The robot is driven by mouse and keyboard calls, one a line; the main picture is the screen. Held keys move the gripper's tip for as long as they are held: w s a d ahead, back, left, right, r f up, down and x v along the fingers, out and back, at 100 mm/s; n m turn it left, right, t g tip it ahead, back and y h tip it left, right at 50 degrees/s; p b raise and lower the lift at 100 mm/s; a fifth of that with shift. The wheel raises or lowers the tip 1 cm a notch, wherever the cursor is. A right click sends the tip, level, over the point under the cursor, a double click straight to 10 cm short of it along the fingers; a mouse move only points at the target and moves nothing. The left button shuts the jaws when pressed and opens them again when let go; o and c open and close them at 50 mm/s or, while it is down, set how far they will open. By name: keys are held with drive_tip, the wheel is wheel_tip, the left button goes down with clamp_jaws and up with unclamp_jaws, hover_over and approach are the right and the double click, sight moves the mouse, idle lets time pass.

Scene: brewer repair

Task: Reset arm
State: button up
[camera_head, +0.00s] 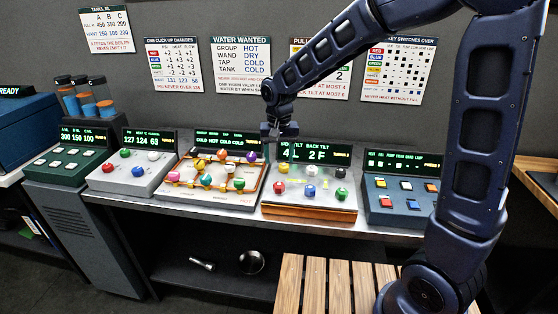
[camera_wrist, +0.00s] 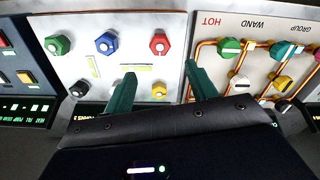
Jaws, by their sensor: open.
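My arm reaches in from the right in the head view, and my gripper (camera_head: 279,133) hangs above the back edge of the bench, between the water-valve panel (camera_head: 240,187) and the pull panel (camera_head: 340,204). In the wrist view my gripper (camera_wrist: 158,82) shows two green fingers spread apart with nothing between them. Beyond the fingertips lies the pull panel with a red knob (camera_wrist: 159,43), a blue knob (camera_wrist: 106,43), a green knob (camera_wrist: 57,45) and a yellow knob (camera_wrist: 159,90). The fingers appear apart from the knobs.
A slatted wooden surface (camera_head: 316,288) is in front. Charts hang on the wall.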

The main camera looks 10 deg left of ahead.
drive_tip(key=w+d+r+m+t, duration=0.1)
drive_tip(key=d+r, duration=0.4)
drive_tip(key=d, duration=0.7)
drive_tip(key=w+d+r+t, duration=0.1)
drive_tip(key=d+r, duration=0.4)
drive_tip(key=d, duration=0.7)
drive_tip(key=s+d+r+m+t, duration=0.1)
drive_tip(key=s+d, duration=0.4)
drive_tip(key=d, duration=0.3)
drive_tip(key=s+d+t, duration=0.1)
drive_tip(key=s+d, duration=0.4)
drive_tip(key=d, duration=0.3)
drive_tip(key=shift+s+r+m+t, duration=0.3)
drive_tip(key=shift+s+r+m, duration=0.05)
drive_tip(key=shift+s+m, duration=0.05)
drive_tip(key=shift+w, duration=0.1)
